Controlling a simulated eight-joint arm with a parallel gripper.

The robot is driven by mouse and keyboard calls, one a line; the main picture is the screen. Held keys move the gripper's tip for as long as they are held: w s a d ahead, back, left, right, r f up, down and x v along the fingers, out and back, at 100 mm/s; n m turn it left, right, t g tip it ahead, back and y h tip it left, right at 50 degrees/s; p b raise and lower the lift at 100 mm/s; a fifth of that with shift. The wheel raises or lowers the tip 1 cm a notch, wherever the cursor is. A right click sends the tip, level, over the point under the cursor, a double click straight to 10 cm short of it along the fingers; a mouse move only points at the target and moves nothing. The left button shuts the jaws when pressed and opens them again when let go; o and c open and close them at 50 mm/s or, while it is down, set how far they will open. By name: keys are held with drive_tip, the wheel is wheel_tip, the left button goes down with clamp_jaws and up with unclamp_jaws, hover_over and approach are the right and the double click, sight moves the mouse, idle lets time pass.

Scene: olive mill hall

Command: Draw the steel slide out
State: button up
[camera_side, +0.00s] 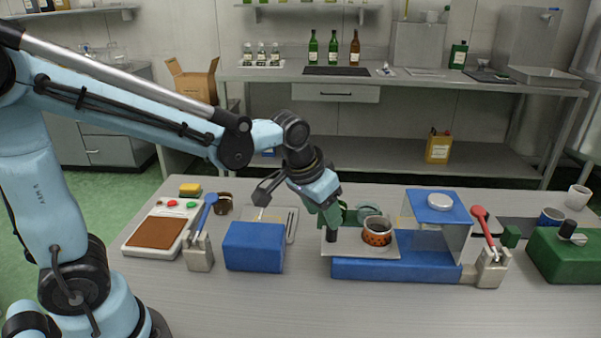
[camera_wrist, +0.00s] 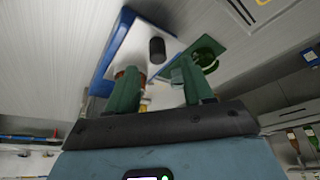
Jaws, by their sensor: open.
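The steel slide (camera_side: 352,246) is a flat pale plate on the left part of a blue base (camera_side: 395,270). A short black knob (camera_side: 332,237) stands at its left end, and the knob also shows in the wrist view (camera_wrist: 157,50). An orange-brown patterned cup (camera_side: 377,232) stands on or over the plate; I cannot tell which. My gripper (camera_side: 329,222) points down just above the knob, with green fingers open and empty. In the wrist view, the knob lies beyond and between the fingertips (camera_wrist: 160,68), with no visible grip. Part of the knob's surroundings is hidden by my fingers.
Right of the slide stand a clear housing with a blue lid (camera_side: 437,207) and a red lever (camera_side: 481,222). A blue box (camera_side: 253,247) and a blue lever (camera_side: 206,214) stand to the left. A green box (camera_side: 565,257) is far right. The table's front strip is clear.

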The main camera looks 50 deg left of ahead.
drive_tip(key=v, duration=0.7)
drive_tip(key=shift+r, duration=0.2)
